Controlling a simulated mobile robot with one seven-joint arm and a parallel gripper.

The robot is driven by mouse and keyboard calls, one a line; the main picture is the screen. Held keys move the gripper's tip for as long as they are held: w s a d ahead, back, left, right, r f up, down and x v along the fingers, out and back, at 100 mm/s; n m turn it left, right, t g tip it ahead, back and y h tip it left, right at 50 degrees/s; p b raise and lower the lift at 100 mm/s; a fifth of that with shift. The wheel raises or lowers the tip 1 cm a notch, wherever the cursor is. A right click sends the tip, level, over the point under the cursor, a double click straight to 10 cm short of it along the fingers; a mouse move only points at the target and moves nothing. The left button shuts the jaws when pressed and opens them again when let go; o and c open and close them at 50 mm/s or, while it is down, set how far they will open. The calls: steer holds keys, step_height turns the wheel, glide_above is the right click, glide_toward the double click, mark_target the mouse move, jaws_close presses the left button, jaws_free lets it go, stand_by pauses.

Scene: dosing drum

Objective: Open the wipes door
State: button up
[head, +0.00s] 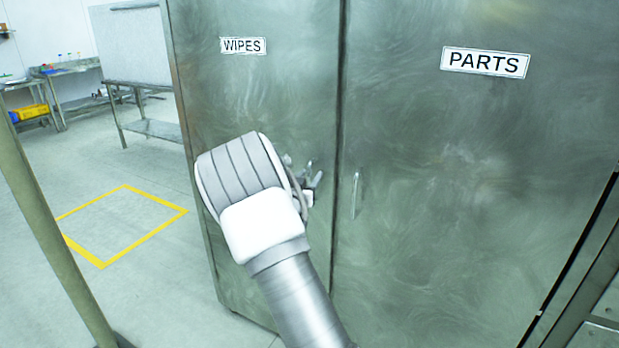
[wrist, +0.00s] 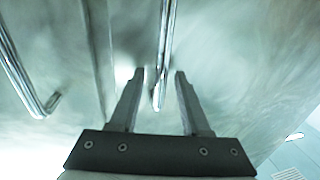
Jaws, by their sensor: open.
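The wipes door (head: 255,95) is the left metal door of a cabinet and is shut in the head view. My gripper (head: 303,170) is in front of its right side, near the seam. In the wrist view my gripper (wrist: 159,75) is open, with the wipes door handle (wrist: 167,35), a thin vertical metal bar, running down between its fingertips. The handle's end shows just past the tips. I cannot tell whether either finger touches it. In the head view my wrist and fingers mostly hide this handle.
The parts door (head: 480,180) is shut on the right, its handle (head: 356,195) close to my gripper; this handle also shows at left in the wrist view (wrist: 25,75). A post (head: 45,220) stands at left. Floor with a yellow marked square (head: 125,186) is clear.

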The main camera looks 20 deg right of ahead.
jaws_close()
stand_by(1.4)
